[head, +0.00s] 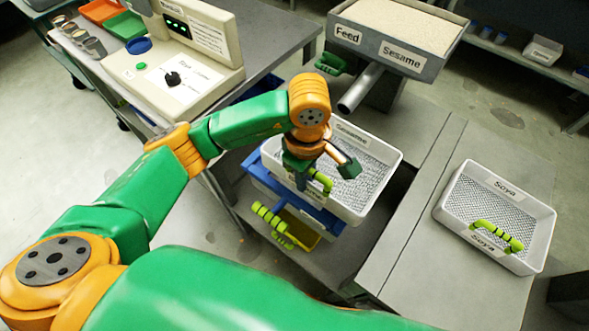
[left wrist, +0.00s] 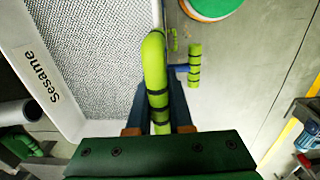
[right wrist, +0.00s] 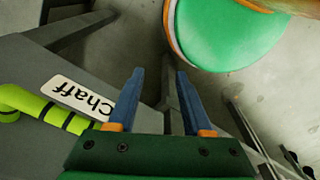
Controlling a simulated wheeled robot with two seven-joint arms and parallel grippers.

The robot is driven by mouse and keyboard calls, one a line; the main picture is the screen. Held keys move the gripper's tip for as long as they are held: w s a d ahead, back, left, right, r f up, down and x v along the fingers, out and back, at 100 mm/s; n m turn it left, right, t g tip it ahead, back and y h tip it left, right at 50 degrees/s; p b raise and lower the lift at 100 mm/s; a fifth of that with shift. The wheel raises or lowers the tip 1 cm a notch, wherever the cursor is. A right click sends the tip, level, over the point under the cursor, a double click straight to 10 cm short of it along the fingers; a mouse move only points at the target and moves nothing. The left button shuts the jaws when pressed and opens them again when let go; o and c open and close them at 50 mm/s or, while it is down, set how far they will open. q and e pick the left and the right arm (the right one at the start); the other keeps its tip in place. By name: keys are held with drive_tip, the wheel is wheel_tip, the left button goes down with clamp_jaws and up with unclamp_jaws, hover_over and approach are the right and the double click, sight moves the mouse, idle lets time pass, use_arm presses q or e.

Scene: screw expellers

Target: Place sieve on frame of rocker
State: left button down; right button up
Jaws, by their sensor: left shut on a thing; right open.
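The white sieve (head: 392,165) labelled Sesame has a grey mesh floor. It is over the blue rocker frame (head: 252,168) in the head view, with the frame showing along its left and front sides. I cannot tell whether it rests on the frame or hangs just above it. My left gripper (left wrist: 158,95) is shut on the sieve's lime-green handle (left wrist: 154,62). The handle also shows in the head view (head: 323,181), partly hidden by the gripper. My right gripper (right wrist: 160,72) is open and empty, beside a grey part labelled Chaff (right wrist: 78,95).
A second white sieve labelled Soya (head: 545,223) lies on the grey table (head: 440,230) at right. The Sesame feed hopper (head: 395,50) and its spout (head: 360,88) stand behind the rocker. A control box (head: 180,80) stands at left. A green bar handle (head: 268,218) sticks out below the frame.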

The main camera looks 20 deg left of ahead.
use_arm(q)
drive_tip(key=w+a+f, duration=0.1)
drive_tip(key=f, duration=0.1)
drive_tip(key=w+a+f, duration=0.1)
drive_tip(key=f, duration=0.1)
drive_tip(key=w+a+f, duration=0.2)
drive_tip(key=f, duration=0.1)
drive_tip(key=f+p, duration=0.1)
drive_tip(key=f, duration=0.1)
drive_tip(key=shift+w+a+f, duration=0.1)
drive_tip(key=shift+w+f, duration=0.05)
drive_tip(key=shift+w, duration=0.05)
drive_tip(key=c, duration=0.8)
unclamp_jaws()
use_arm(e)
drive_tip(key=shift+a+r, duration=0.3)
drive_tip(key=shift+r, duration=0.65)
use_arm(q)
drive_tip(key=r+b, duration=0.1)
drive_tip(key=r, duration=1.1)
drive_tip(key=shift+s, duration=0.2)
use_arm(e)
drive_tip(key=shift+d+f, duration=0.1)
drive_tip(key=shift+f, duration=0.65)
